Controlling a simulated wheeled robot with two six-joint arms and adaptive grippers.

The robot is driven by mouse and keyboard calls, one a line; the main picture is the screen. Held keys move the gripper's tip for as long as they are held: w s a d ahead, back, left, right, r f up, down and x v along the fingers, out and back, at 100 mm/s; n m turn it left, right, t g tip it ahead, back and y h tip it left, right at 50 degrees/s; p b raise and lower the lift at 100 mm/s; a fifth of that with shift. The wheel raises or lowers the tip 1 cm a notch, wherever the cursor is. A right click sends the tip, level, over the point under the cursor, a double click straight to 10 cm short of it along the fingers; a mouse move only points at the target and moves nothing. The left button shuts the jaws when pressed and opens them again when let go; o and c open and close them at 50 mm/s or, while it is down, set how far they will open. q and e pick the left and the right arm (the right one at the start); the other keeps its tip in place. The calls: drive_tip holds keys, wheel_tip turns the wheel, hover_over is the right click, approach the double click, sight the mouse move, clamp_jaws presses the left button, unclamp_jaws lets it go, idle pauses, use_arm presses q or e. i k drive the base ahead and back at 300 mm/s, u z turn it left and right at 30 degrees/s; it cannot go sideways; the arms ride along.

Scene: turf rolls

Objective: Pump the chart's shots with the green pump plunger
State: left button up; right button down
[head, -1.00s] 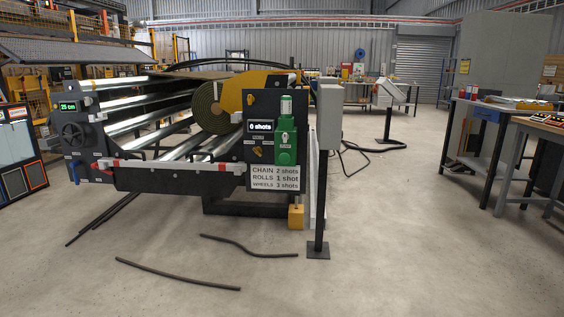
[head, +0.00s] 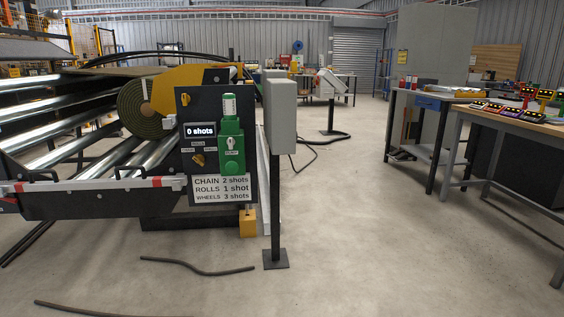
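The green pump (head: 231,146) is mounted on a dark panel (head: 187,105) at the near end of the turf roller machine, left of centre. Its pale ribbed plunger top (head: 229,104) stands up at the head of the green body. A display (head: 199,130) on the panel reads "0 shots". The white chart (head: 222,189) below reads CHAIN 2 shots, ROLLS 1 shot, WHEELS 3 shots. Neither of my grippers shows.
A grey box on a post (head: 276,180) stands just right of the panel. A turf roll (head: 144,110) lies on the machine. Loose dark hoses (head: 195,267) lie on the floor in front. Workbenches (head: 513,118) stand at right; the middle floor is clear.

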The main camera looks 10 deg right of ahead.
sight(231, 167)
drive_tip(key=z, duration=0.05)
drive_tip(key=i, duration=0.9)
drive_tip(key=u, duration=0.8)
drive_tip(key=i, duration=0.4)
drive_tip(key=u, duration=0.4)
